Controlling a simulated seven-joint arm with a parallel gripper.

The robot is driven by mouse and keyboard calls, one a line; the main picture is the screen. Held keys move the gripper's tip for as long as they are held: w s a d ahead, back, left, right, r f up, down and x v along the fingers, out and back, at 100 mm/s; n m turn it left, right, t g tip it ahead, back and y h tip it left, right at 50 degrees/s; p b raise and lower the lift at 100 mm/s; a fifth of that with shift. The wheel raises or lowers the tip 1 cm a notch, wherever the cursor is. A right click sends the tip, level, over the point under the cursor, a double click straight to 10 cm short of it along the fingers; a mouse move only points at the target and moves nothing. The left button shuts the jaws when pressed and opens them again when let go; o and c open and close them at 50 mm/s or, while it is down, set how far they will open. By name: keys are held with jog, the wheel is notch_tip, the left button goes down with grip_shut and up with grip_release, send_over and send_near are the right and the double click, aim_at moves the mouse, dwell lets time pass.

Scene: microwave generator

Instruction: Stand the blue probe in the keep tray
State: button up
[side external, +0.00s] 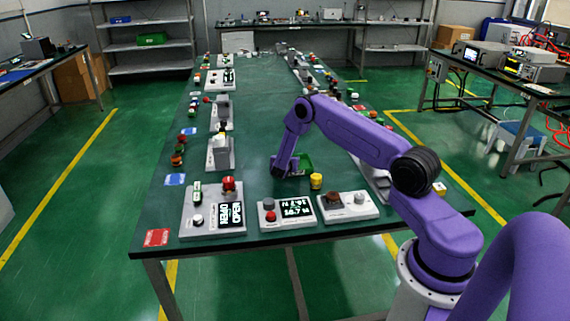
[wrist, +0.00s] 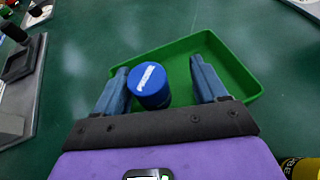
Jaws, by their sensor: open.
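The blue probe (wrist: 150,84), a short blue cylinder with a white mark on its top, shows in the wrist view between my fingers, nearer the left one. It looks upright over the left part of the green tray (wrist: 240,75); its base is partly hidden by my gripper. My gripper (wrist: 160,83) is open, with a clear gap between the probe and the right finger. In the side view my gripper (side external: 285,168) is low at the tray (side external: 307,160), and the probe is hidden there. I cannot tell whether the left finger touches the probe.
A yellow cylinder (side external: 316,181) stands just in front of the tray and shows at the lower right in the wrist view (wrist: 300,168). Grey control panels (side external: 287,212) line the near table edge. More panels stand along the left side. The table's middle behind the tray is clear.

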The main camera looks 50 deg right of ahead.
jog(key=v, duration=1.1)
jog(key=shift+a, duration=0.2)
jog(key=shift+s+a+r, duration=0.1)
jog(key=shift+a+r, duration=0.05)
jog(key=shift+a, duration=0.05)
jog(key=s+a+r+m+g+y, duration=0.25)
jog(key=s+a+r+m, duration=0.45)
jog(key=s+a+r, duration=0.55)
jog(key=s+a+r+m+g+y, duration=0.1)
jog(key=s+a+r+y, duration=0.1)
jog(key=s+a, duration=0.3)
jog(key=s+a+r+m+g+y, duration=0.1)
jog(key=s+a+y, duration=0.3)
jog(key=s, duration=0.8)
jog(key=s+a+r+m+g+y, duration=0.1)
jog(key=s+a+r+m+y, duration=0.1)
jog(key=s+a, duration=0.4)
jog(key=shift+s+a+r+y, duration=0.3)
jog(key=shift+s+y, duration=0.55)
jog(key=shift+s, duration=0.3)
jog(key=shift+g, duration=0.25)
